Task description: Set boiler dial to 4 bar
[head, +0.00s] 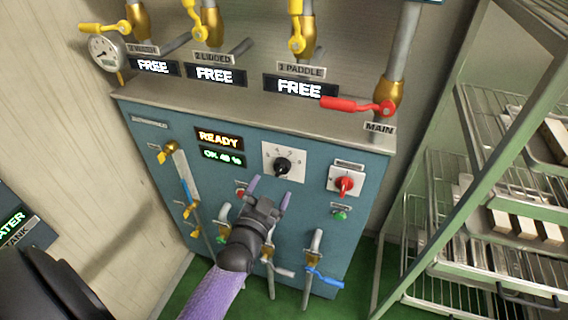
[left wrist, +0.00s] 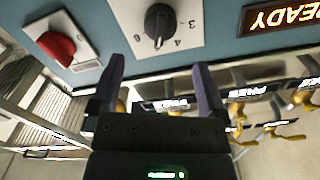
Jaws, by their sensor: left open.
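The boiler dial is a black knob (head: 283,166) on a white numbered plate (head: 298,153) on the blue cabinet front. In the left wrist view the knob (left wrist: 158,22) shows upside down near the top, with the figures 3 and 4 beside it. Its pointed end is beside the 4 there; I cannot tell the exact setting. My left gripper (head: 270,190) is open and empty, just below and in front of the dial, apart from it. Its two fingers (left wrist: 158,68) point toward the plate in the wrist view. My right gripper is not in view.
A red knob (head: 344,183) on a white plate is to the dial's right. READY display (head: 219,138) is to its left. Valves with blue handles (head: 324,278) stick out below. A red lever (head: 357,106) is above. A wire rack (head: 490,220) stands at right.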

